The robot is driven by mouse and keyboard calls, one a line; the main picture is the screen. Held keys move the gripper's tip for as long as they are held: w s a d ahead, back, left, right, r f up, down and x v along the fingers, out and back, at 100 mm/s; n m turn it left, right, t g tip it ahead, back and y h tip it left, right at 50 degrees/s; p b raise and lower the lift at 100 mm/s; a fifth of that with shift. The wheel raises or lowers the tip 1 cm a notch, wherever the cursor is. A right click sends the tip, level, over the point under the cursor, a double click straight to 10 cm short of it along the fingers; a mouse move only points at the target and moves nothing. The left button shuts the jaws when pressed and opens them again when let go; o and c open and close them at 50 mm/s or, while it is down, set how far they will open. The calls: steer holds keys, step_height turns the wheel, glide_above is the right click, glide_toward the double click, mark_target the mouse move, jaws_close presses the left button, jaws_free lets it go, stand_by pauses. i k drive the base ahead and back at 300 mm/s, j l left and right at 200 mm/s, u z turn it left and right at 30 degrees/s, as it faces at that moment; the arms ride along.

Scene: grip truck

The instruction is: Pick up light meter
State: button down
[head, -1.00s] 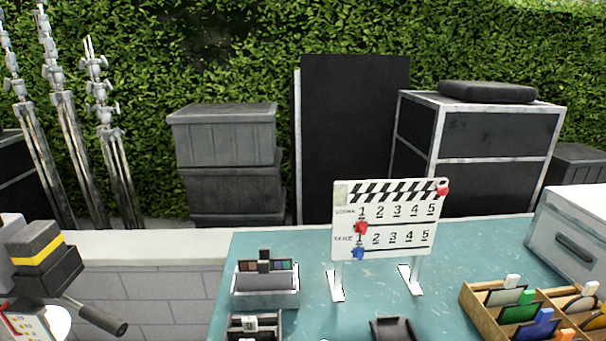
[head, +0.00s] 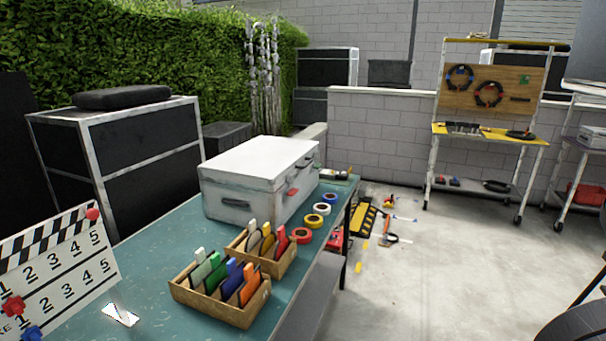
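I cannot make out a light meter for certain in the head view. A few small items (head: 337,173), too small to identify, lie at the far end of the teal table (head: 185,225), beyond the white case. My gripper is out of view, so its state does not show.
A clapperboard (head: 58,268) stands at the left. A white case (head: 257,180), wooden divider trays (head: 222,305) and tape rolls (head: 314,221) sit on the table. A cart with a pegboard (head: 488,127) stands far right. Tools (head: 390,238) lie on the floor beyond the table; open floor lies right.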

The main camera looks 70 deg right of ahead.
mark_target(326, 173)
steer(key=z, duration=1.8)
steer(key=u, duration=1.7)
steer(key=z, duration=1.7)
steer(key=i+l+u, duration=0.55)
steer(key=i+l, duration=0.15)
steer(key=i+l+u, duration=0.25)
steer(key=l, duration=0.35)
